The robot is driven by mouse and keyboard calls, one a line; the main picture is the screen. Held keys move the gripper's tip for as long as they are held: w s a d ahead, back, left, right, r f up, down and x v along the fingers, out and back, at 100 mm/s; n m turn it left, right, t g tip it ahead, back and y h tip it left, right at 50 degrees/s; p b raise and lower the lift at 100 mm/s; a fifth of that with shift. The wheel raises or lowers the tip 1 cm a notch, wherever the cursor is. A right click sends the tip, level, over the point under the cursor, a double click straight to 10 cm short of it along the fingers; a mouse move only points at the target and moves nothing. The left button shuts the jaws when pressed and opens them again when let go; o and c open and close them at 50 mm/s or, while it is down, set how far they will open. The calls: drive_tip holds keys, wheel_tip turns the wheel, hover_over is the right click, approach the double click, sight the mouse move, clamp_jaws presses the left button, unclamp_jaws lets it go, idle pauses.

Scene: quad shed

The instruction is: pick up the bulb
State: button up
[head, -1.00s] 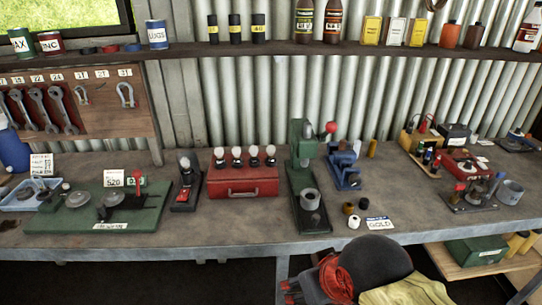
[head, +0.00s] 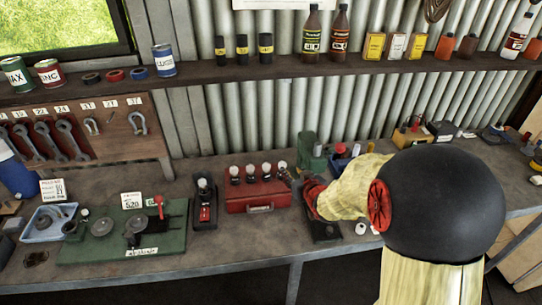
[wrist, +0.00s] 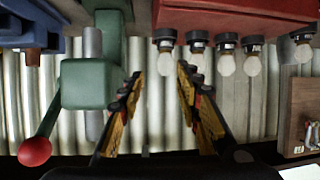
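Several white bulbs in black holders stand in a row on a red toolbox (head: 258,199). The rightmost bulb (head: 282,166) is closest to my gripper (head: 292,179), which is at the toolbox's right end. In the wrist view, which appears upside down, my gripper (wrist: 157,80) is open. That bulb (wrist: 166,63) shows in the gap between its fingers, and no contact is visible. Another bulb (head: 202,184) stands on a small black and red stand (head: 204,207) left of the toolbox. My arm partly hides the bench right of the toolbox.
A green press (head: 311,155) stands just right of the toolbox; its red knob (wrist: 34,152) shows in the wrist view. A green board with scales (head: 125,240) lies to the left. A shelf (head: 225,74) with tins and bottles runs above. The bench front by the toolbox is clear.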

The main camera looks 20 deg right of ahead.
sight(283, 164)
drive_tip(key=shift+w+a+f+t+p, duration=0.1)
drive_tip(key=shift+w+f+t+p, duration=0.1)
drive_tip(key=shift+w, duration=0.25)
drive_tip(key=shift+w+f+t+p, duration=0.1)
drive_tip(key=shift+w+t, duration=0.1)
drive_tip(key=shift+w, duration=0.2)
drive_tip(key=x, duration=0.3)
drive_tip(key=b+x, duration=0.1)
drive_tip(key=x, duration=0.3)
drive_tip(key=shift+w+a, duration=0.2)
drive_tip(key=shift+a, duration=0.05)
clamp_jaws()
